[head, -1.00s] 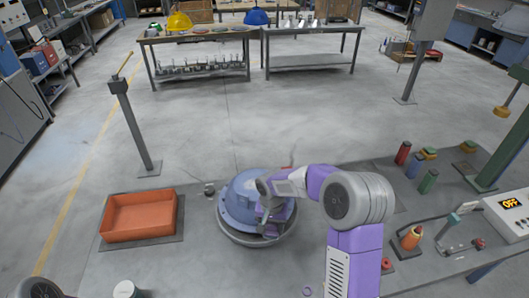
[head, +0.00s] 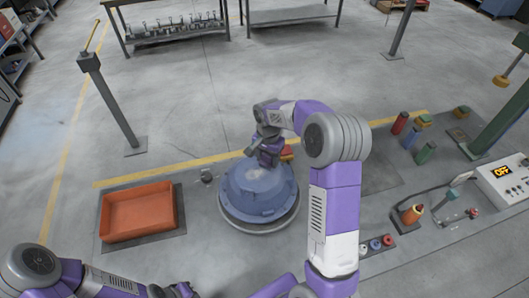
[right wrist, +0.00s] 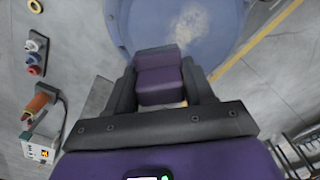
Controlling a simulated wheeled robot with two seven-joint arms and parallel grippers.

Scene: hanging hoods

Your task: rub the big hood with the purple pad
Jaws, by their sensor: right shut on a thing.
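The big hood (head: 258,190) is a blue dome on a round grey base at the middle of the work surface. In the right wrist view the hood (right wrist: 150,22) fills the top, with a pale dusty patch (right wrist: 195,18) on it. My right gripper (head: 265,152) is at the hood's far upper edge. It is shut on the purple pad (right wrist: 160,82), which shows between its fingers. I cannot tell whether the pad touches the hood. My left gripper (head: 178,291) is only partly in view at the bottom edge, and its fingers are unclear.
An orange tray (head: 138,212) lies left of the hood, with a post (head: 112,105) behind it. Several coloured cylinders (head: 412,138) stand at the right, near a control box (head: 503,180) reading OFF. A small orange-red thing (head: 287,153) lies just behind the hood.

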